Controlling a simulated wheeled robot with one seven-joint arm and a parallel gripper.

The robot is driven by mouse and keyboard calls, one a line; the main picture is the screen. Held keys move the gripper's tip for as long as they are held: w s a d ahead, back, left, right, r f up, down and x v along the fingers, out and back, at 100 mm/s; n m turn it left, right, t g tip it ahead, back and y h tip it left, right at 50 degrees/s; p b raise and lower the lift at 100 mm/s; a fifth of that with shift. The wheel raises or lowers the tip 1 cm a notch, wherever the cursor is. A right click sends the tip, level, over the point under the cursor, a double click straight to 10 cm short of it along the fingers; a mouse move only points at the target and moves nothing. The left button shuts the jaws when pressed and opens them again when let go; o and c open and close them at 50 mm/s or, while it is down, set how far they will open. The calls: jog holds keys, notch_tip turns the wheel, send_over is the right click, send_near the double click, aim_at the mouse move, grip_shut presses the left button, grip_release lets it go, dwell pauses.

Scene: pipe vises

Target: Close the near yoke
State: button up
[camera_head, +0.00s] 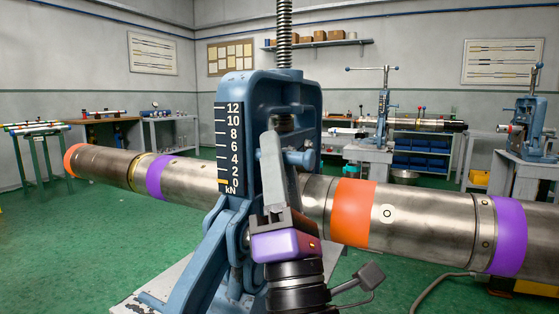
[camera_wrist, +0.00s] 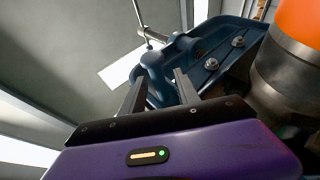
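The near yoke (camera_head: 232,92) is a blue frame around a threaded screw, with a kN scale on its left face. The yellow mark on the scale is near 0. The yoke stands at the steel pipe (camera_head: 420,225), which runs across the head view. My gripper (camera_head: 271,140) is in front of the yoke, its grey fingers pointing up. In the wrist view my gripper (camera_wrist: 161,76) has its fingers apart, with a rounded blue boss (camera_wrist: 157,68) of the yoke between or just beyond them. Contact cannot be told. My gripper hides the yoke's lower front and latch area.
The pipe carries orange (camera_head: 354,213) and purple (camera_head: 508,237) bands close to my arm's right. Another blue vise (camera_head: 383,105) stands on a bench behind, and one more (camera_head: 530,125) at far right. Green floor (camera_head: 90,235) is open at the left.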

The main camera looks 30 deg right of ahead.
jog(key=b+v, duration=0.3)
jog(key=v, duration=0.4)
jog(key=shift+s+f+b, duration=0.2)
jog(key=shift+f+b, duration=0.15)
